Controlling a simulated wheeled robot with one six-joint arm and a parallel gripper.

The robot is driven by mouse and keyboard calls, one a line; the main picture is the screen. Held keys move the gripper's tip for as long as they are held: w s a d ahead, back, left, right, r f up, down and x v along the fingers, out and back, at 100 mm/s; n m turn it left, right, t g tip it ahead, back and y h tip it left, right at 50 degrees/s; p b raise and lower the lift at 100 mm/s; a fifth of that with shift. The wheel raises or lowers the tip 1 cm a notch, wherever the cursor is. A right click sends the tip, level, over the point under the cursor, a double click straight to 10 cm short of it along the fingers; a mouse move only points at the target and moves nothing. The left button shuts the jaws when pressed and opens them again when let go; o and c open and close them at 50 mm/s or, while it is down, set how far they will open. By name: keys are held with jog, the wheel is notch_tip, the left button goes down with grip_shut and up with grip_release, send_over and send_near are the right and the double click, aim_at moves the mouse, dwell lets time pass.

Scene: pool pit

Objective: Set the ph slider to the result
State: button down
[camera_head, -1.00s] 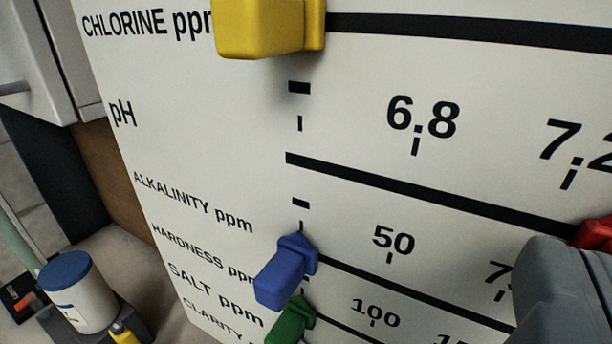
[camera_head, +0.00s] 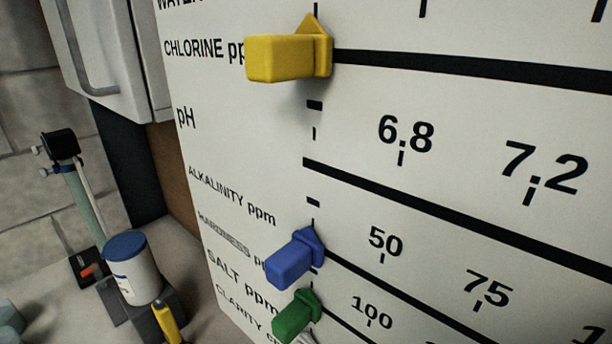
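A white board (camera_head: 260,150) fills the middle and right of the view. Its pH label (camera_head: 186,118) stands at the left, and the black pH track (camera_head: 450,213) runs right, under the printed 6.8 (camera_head: 405,135) and 7.2 (camera_head: 545,168). No slider shows on the visible stretch of this track; the part beyond the right edge is out of view. My gripper is not in view.
A yellow slider (camera_head: 288,62) sits at the left end of the chlorine track above. A blue slider (camera_head: 294,260) and a green slider (camera_head: 296,315) sit at the left below.

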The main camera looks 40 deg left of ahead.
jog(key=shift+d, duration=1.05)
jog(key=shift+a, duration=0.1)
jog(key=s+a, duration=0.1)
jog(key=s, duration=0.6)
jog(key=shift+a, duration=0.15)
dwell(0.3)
